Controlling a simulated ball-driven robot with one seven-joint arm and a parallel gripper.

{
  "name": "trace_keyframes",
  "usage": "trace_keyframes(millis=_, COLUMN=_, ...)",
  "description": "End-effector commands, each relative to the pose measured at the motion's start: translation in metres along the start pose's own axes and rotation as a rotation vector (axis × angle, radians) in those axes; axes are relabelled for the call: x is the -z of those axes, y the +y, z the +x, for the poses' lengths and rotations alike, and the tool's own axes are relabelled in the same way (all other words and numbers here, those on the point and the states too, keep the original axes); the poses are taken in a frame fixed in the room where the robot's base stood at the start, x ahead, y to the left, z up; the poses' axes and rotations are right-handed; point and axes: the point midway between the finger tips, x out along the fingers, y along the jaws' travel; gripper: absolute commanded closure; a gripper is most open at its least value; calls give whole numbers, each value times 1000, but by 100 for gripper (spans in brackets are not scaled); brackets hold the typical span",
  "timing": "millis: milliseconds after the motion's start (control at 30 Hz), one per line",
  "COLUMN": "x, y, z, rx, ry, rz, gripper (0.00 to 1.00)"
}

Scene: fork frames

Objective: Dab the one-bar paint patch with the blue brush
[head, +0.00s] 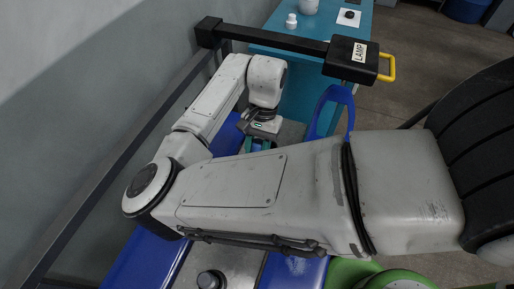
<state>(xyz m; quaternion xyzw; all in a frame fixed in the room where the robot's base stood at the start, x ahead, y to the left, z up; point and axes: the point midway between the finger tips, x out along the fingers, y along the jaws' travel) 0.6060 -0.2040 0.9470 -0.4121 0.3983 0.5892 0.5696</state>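My gripper (260,141) is at the end of my folded arm, left of centre, pointing down over the blue and grey surfaces beyond my arm. Small teal parts show at its tip, but whether they are fingers or something held is too small to tell. I cannot tell whether the gripper is open or shut. I cannot make out the blue brush or the one-bar paint patch. My arm hides much of the middle of the view.
A black box marked LAMP (346,57), with a yellow handle, juts from the wall on a dark arm. Behind it, a teal table (331,20) holds a white bottle (291,21) and a white card (357,21) bearing a dark object.

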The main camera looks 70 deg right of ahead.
Motion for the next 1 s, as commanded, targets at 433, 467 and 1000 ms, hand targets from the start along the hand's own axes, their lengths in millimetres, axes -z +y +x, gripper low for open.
trace_keyframes(millis=433, x=1, y=0, z=2, rx=0, ry=0, rz=0, gripper=94)
trace_keyframes(millis=467, x=1, y=0, z=2, rx=0, ry=0, rz=0, gripper=94)
trace_keyframes(millis=1000, x=3, y=0, z=8, rx=0, ry=0, rz=0, gripper=94)
